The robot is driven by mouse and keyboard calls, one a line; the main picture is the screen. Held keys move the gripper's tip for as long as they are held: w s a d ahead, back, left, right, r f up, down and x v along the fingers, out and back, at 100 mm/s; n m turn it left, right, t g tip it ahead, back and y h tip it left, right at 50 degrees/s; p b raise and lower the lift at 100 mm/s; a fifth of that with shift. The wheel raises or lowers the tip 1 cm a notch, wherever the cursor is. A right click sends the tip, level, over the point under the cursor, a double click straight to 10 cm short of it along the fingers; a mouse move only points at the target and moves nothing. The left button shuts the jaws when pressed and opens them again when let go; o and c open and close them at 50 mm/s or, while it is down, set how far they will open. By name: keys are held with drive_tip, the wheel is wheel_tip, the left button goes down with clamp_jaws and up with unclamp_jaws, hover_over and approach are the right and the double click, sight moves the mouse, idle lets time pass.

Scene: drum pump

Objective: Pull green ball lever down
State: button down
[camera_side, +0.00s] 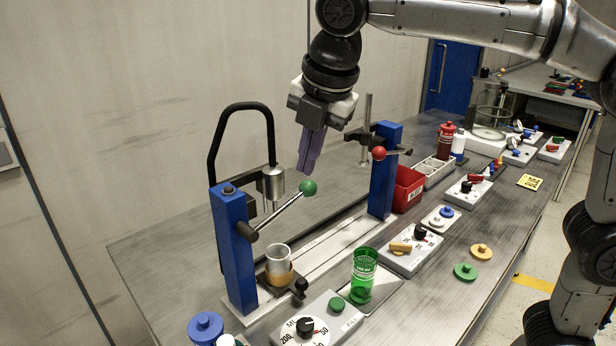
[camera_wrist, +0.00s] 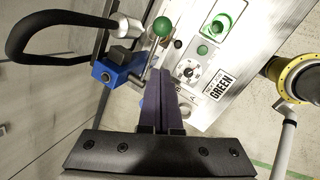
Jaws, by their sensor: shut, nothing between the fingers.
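The green ball (camera_side: 308,187) tops a metal lever rod (camera_side: 282,211) that slopes up and to the right from a pivot on the left blue post (camera_side: 234,250). My gripper (camera_side: 305,170) is shut and empty, its purple fingers pointing down just above and beside the ball in the side view. I cannot tell whether the fingertips touch the ball. In the wrist view, the green ball (camera_wrist: 162,27) shows beyond the tips of my shut gripper (camera_wrist: 158,72), with the blue post (camera_wrist: 118,72) to the left.
A red ball lever (camera_side: 379,153) is on the right blue post (camera_side: 383,185). A black curved hose (camera_side: 212,150) arches behind the left post. A clear cup (camera_side: 278,262), a green glass (camera_side: 363,275) and a dial box (camera_side: 318,325) stand in front. Free table lies at the back left.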

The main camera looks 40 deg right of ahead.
hover_over(283, 207)
drive_tip(key=s+d, duration=0.3)
wheel_tip(283, 207, down, 5)
drive_tip(key=shift+w+d+f, duration=0.4)
drive_tip(key=shift+w+d, duration=0.1)
drive_tip(key=shift+d+f, duration=0.1)
